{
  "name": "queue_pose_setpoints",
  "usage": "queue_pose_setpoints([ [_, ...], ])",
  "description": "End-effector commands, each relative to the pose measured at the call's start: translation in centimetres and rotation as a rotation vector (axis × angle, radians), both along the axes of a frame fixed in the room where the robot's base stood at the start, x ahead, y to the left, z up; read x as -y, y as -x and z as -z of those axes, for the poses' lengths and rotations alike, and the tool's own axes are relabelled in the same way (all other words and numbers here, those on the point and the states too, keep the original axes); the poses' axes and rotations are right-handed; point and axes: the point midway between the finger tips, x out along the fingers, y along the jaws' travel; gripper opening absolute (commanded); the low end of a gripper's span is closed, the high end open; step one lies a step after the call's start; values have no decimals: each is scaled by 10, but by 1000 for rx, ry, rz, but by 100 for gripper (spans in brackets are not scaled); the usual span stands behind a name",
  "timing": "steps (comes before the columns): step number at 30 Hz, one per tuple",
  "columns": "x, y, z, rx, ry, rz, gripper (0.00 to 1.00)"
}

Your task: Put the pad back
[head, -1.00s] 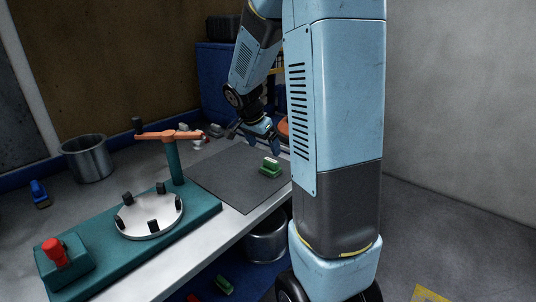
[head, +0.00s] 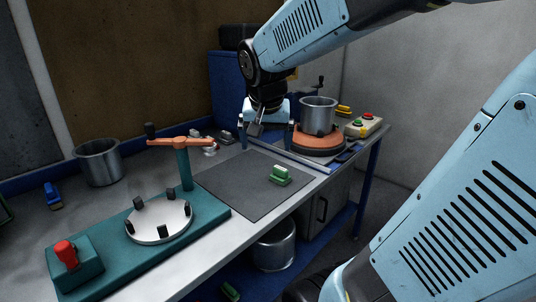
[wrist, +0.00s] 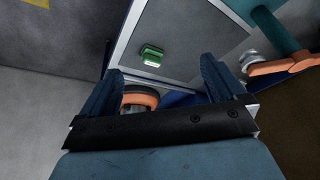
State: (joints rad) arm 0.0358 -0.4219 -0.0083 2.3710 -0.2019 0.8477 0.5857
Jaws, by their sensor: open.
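A small green pad with a pale top (head: 279,175) lies on the dark grey mat (head: 235,203) on the bench; it also shows in the wrist view (wrist: 151,55). My gripper (head: 267,142) is open and empty, pointing down over the back edge of the mat, behind and a little left of the green pad. In the wrist view both blue fingers of my gripper (wrist: 162,75) are spread with nothing between them, and the pad lies beyond their tips. A blue block (head: 52,196) sits at the far left of the bench.
A teal fixture (head: 205,216) with a round plate (head: 160,222), orange arm and red knob fills the front left. A metal pot (head: 318,115) stands on an orange disc (head: 318,146) right of my gripper. A button box (head: 364,125) is beyond. Another pot (head: 98,163) stands left.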

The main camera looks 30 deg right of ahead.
Motion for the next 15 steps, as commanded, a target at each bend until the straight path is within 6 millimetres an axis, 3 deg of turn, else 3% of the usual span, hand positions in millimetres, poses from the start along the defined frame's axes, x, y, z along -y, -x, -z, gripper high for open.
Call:
queue_pose_setpoints([
  [3,-16,30,-10,26,8,-140,97],
  [9,-38,73,-18,69,32,-363,97],
  [15,-45,96,-19,96,51,-490,97],
])
